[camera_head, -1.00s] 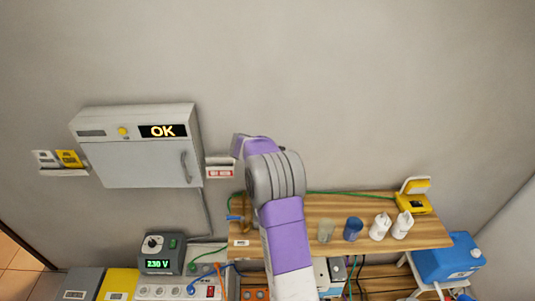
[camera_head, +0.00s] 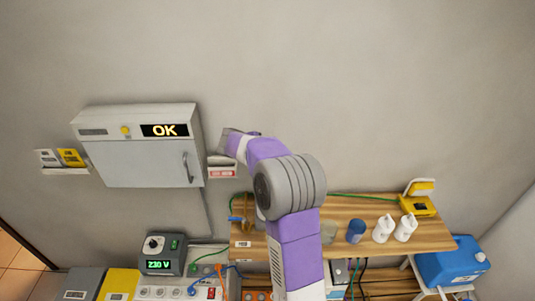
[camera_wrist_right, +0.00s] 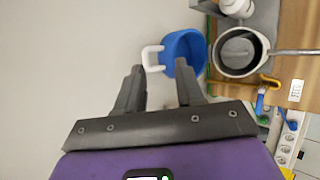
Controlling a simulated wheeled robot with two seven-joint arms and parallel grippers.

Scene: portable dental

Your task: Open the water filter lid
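A blue round thing (camera_wrist_right: 185,50) with a white handle (camera_wrist_right: 152,58) shows in the right wrist view, just past my fingertips; I take it for the water filter lid, but cannot be sure. My right gripper (camera_wrist_right: 160,82) is open, its two dark fingers apart and the white handle near the gap between them. I cannot tell whether they touch. A grey-white round vessel (camera_wrist_right: 239,52) with a metal bar stands beside the blue thing. In the head view, my right gripper (camera_head: 228,142) is by the wall and my arm hides the blue thing. My left gripper is out of view.
A wooden shelf (camera_head: 375,235) carries a clear cup (camera_head: 329,232), a blue cup (camera_head: 356,232) and white bottles (camera_head: 383,229). A brass tap (camera_head: 243,208) is at its left end. A wall cabinet (camera_head: 145,160) reading OK hangs left. The wall above is bare.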

